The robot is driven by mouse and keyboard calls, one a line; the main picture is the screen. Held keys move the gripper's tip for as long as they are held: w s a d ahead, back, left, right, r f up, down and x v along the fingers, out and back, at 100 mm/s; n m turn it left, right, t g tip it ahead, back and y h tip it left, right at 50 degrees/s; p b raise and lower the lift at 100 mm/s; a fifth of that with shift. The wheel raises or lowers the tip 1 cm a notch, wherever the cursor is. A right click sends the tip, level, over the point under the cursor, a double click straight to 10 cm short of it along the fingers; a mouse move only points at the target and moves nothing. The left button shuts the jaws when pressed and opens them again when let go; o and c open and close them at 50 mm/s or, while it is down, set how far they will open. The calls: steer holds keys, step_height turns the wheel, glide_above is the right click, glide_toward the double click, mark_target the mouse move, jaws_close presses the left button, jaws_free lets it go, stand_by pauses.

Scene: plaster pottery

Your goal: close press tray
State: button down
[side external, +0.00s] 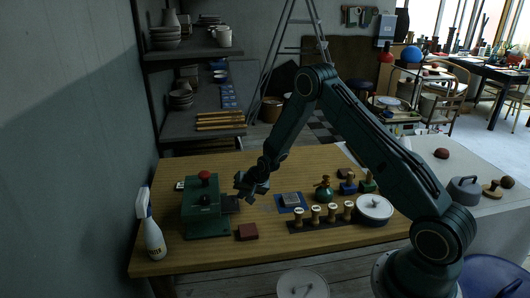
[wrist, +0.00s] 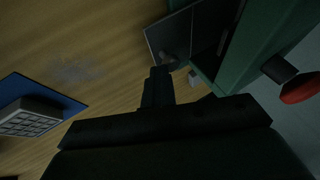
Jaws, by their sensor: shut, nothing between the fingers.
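The green press (side external: 207,212) with a red knob on top stands at the left of the wooden table. Its dark tray (side external: 231,204) sticks out of its right side. In the wrist view the tray (wrist: 172,36) shows as a flat dark plate with a small knob, pulled out from the green press body (wrist: 265,35). My gripper (side external: 243,188) is just above and to the right of the tray, close to the press. In the wrist view my gripper's fingers (wrist: 158,80) are shut and empty, close to the tray's knob; whether they touch it I cannot tell.
A blue mat (side external: 290,203) with a grey block lies right of the press. A row of stamps (side external: 322,215), bottles and a white lidded pot (side external: 374,208) stand further right. A dark red block (side external: 248,232) lies in front; a spray bottle (side external: 151,235) stands at left.

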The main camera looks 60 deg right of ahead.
steer(key=shift+w+a, duration=0.1)
steer(key=shift+a, duration=0.1)
steer(key=shift+s+d+r, duration=0.1)
steer(key=shift+s+d, duration=0.25)
steer(key=shift+s, duration=0.1)
steer(key=s+d, duration=0.2)
steer(key=shift+s+r, duration=0.35)
steer(key=shift+r, duration=0.05)
steer(key=v, duration=0.9)
steer(key=shift+s+r, duration=0.2)
steer(key=shift+r, duration=0.1)
